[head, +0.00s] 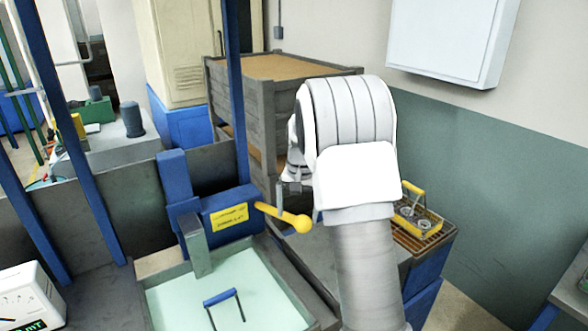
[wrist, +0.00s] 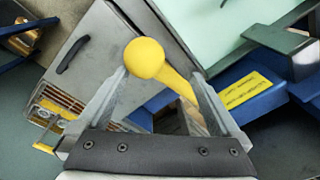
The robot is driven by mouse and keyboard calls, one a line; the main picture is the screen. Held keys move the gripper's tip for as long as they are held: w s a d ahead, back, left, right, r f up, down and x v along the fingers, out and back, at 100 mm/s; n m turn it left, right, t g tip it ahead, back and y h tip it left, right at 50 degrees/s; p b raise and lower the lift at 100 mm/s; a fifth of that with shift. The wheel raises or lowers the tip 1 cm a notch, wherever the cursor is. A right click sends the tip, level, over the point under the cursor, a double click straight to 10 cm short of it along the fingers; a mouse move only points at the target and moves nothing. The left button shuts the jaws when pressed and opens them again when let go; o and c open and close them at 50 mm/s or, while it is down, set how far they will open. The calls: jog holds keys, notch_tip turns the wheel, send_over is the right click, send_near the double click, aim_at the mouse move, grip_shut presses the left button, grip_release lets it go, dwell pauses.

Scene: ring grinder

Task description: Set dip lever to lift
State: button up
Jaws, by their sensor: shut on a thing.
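The dip lever (head: 284,216) is a yellow bar with a round ball knob at its end. In the head view it sticks out to the right from a blue housing (head: 218,222) and slopes slightly down. In the wrist view the yellow ball (wrist: 145,58) lies at the fingertips, and the bar runs down to the right close to the right finger. My gripper (wrist: 159,75) is shut on the dip lever. In the head view my white arm hides much of the gripper, just above the knob. The yellow label's writing is too small to read.
A tank of pale green liquid (head: 215,300) with a small blue handle lies below the housing. Blue posts (head: 236,90) rise beside it. A grey wooden crate (head: 228,105) stands behind, and a yellow-handled carrier (head: 420,215) sits on a grate at the right.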

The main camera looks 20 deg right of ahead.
jog(key=r+p, duration=0.1)
jog(key=w+a+r+g+p, duration=0.1)
jog(key=p, duration=0.1)
jog(key=shift+w+r, duration=0.15)
jog(key=shift+r, duration=0.2)
notch_tip(320, 180, up, 6)
jog(key=shift+d+f+b, duration=0.15)
jog(key=shift+f+b, duration=0.05)
jog(key=shift+b, duration=0.45)
